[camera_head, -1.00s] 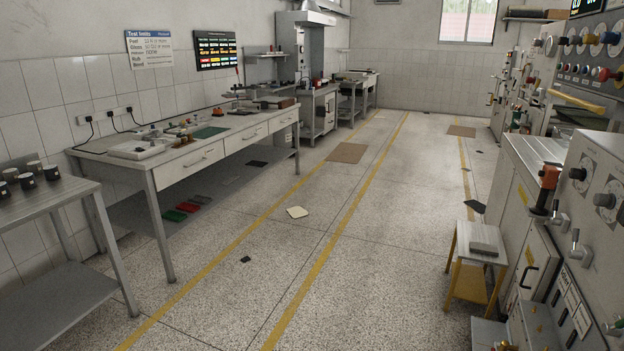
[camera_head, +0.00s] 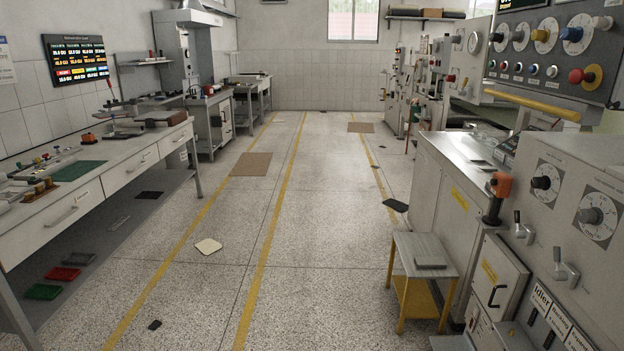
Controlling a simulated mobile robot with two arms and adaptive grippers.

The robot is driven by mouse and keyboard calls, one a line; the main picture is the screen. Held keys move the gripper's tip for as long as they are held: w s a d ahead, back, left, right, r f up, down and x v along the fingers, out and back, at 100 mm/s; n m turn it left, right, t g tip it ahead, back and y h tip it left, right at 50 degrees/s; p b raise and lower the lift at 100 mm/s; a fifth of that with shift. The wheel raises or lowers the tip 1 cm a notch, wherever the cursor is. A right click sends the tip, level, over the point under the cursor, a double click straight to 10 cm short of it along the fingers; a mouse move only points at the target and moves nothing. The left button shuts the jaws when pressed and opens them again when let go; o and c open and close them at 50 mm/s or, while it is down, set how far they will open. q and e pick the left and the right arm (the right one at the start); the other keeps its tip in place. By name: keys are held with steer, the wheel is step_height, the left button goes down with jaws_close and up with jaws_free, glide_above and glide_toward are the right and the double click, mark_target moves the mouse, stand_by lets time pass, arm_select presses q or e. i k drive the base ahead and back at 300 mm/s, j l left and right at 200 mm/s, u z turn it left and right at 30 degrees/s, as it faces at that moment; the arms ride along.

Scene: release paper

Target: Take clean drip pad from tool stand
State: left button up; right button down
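A small stand (camera_head: 408,247) with a light grey top and yellow legs stands on the floor at the right, beside the machine. It may be the tool stand. A flat grey pad or block (camera_head: 430,263) lies on its top; I cannot tell whether it is the clean drip pad. A yellow lower shelf (camera_head: 419,297) shows under the top. A cream pad (camera_head: 208,246) and a dark pad (camera_head: 395,205) lie on the floor. Neither of my grippers is in view.
A long workbench (camera_head: 120,165) runs along the left wall, with coloured pads on its lower shelf. Machines with a control panel (camera_head: 570,200) line the right.

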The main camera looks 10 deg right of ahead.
mark_target(422, 263)
steer(key=i+z, duration=0.3)
steer(key=i, duration=0.65)
steer(key=i+j+z, duration=0.1)
steer(key=i+z, duration=0.2)
steer(key=i, duration=0.65)
